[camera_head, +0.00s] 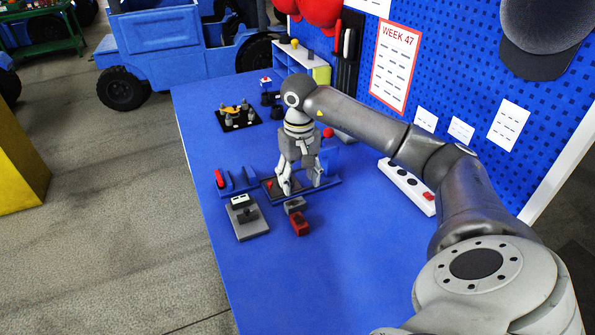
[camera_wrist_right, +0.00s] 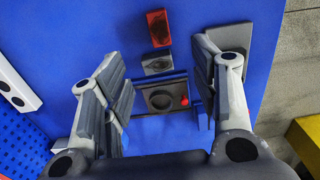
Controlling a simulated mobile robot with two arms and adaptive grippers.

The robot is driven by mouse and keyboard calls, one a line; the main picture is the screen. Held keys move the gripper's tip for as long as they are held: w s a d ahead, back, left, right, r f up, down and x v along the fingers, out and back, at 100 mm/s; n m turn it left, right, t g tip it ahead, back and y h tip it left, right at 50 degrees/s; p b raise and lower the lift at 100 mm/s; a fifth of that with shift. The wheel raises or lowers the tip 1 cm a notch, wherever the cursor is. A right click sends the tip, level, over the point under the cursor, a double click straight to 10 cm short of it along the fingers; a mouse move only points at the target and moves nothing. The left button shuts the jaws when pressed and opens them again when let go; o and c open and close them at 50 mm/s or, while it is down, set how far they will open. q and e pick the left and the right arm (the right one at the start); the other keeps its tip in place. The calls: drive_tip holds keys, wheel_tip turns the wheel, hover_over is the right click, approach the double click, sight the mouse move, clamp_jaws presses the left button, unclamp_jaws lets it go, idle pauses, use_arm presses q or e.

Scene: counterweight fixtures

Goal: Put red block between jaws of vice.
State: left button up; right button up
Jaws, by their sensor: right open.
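The red block (camera_head: 300,223) lies on the blue table in front of a small grey block (camera_head: 295,204). Both also show in the wrist view, the red block (camera_wrist_right: 158,27) beyond the grey block (camera_wrist_right: 157,65). My right gripper (camera_head: 300,184) is open and empty, pointing down over a dark-based fixture with blue upright parts, beside the red block and not touching it. A blue fixture with upright plates (camera_head: 238,180) and a red end stands left of it. I cannot tell for sure which is the vice; my gripper hides part of the middle one. My left gripper is out of view.
A grey plate with a fixture (camera_head: 247,220) stands left of the red block. A white power strip (camera_head: 407,185) lies to the right, by the blue pegboard. A black tray (camera_head: 238,117) sits farther back. The table's front is clear.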

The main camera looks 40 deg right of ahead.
wheel_tip(320, 180, down, 4)
drive_tip(key=b, duration=0.3)
hover_over(299, 219)
wheel_tip(299, 219, down, 6)
drive_tip(key=shift+w+f, duration=0.1)
drive_tip(key=shift+f, duration=0.15)
drive_tip(key=f, duration=0.1)
drive_tip(key=f+p, duration=0.1)
drive_tip(key=f, duration=0.2)
drive_tip(key=shift+s+f, duration=0.25)
drive_tip(key=shift+f, duration=0.4)
clamp_jaws()
